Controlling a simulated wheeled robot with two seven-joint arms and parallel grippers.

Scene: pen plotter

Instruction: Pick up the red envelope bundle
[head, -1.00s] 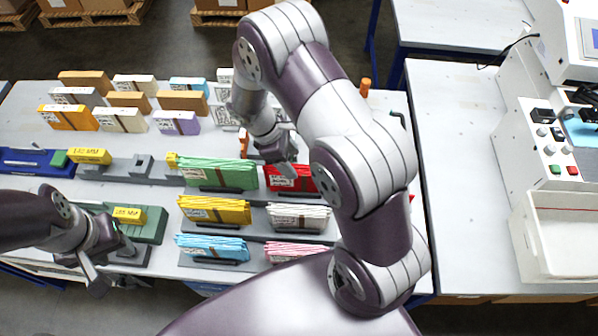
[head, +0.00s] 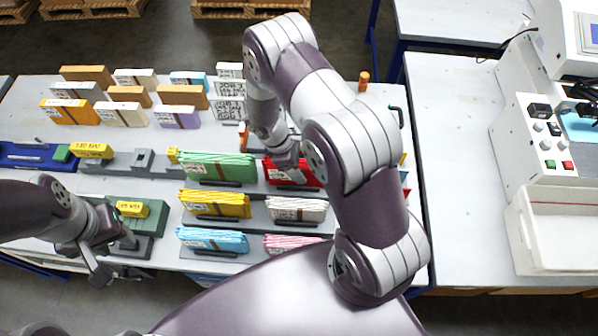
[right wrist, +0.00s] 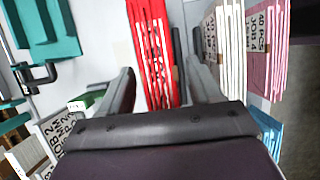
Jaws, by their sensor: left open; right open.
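The red envelope bundle (head: 274,175) stands on edge in a grey rack, right of the green bundle (head: 220,166). My right gripper (head: 292,176) is over it in the head view and hides part of it. Contact at the left finger is unclear. My left gripper (head: 115,262) is open and empty at the table's front left, near a dark green block with a yellow label.
Yellow (head: 215,204), white (head: 297,209), blue (head: 212,240) and pink (head: 290,243) bundles stand close by in rows. Several boxes and envelopes stand at the back left. A white tray (head: 530,245) and a control machine are on the right.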

